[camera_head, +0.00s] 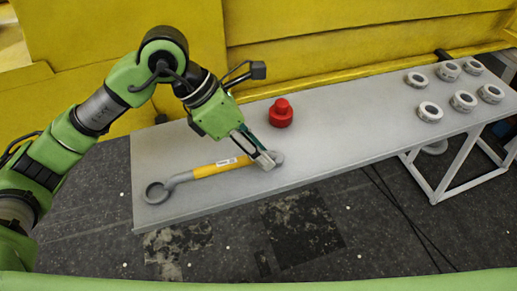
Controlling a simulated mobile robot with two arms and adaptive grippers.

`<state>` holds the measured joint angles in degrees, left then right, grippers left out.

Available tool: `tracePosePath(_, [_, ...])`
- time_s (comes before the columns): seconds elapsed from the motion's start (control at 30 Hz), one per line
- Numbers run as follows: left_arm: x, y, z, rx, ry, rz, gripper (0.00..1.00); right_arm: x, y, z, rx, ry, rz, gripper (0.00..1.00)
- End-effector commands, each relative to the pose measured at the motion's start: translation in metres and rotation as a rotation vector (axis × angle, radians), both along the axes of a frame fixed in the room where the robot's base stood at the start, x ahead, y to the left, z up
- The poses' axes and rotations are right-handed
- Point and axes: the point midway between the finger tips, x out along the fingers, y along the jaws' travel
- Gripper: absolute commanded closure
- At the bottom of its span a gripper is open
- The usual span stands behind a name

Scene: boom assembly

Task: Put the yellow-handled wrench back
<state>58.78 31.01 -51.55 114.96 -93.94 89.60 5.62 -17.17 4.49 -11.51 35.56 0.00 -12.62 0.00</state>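The yellow-handled wrench (222,167) lies on the grey table (330,150) near its left front edge. Its grey ring end (156,192) points to the lower left. Its other end is at the right, partly hidden by my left gripper (268,160). The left gripper reaches down from above, with its fingertips over or at that right end of the wrench. I cannot tell whether the fingers are closed on it or only beside it. My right gripper is not in view.
A red knobbed part (281,113) stands on the table just behind and right of my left gripper. Several grey-white rings (430,112) sit at the far right. The middle of the table is clear. A yellow structure (300,40) runs along the back.

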Motion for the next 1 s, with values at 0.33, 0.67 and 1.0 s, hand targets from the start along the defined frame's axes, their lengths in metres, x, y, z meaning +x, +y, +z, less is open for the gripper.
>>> tracePosePath(0.33, [0.000,0.001,0.000,0.002,0.001,-0.001,0.66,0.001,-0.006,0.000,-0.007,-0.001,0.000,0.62])
tracePosePath(0.67, [0.005,0.026,0.042,0.001,-0.005,0.003,0.66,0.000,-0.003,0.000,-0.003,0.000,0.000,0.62])
tracePosePath(1.0, [0.008,0.058,0.094,0.000,-0.002,0.000,0.66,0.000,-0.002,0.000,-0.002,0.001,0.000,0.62])
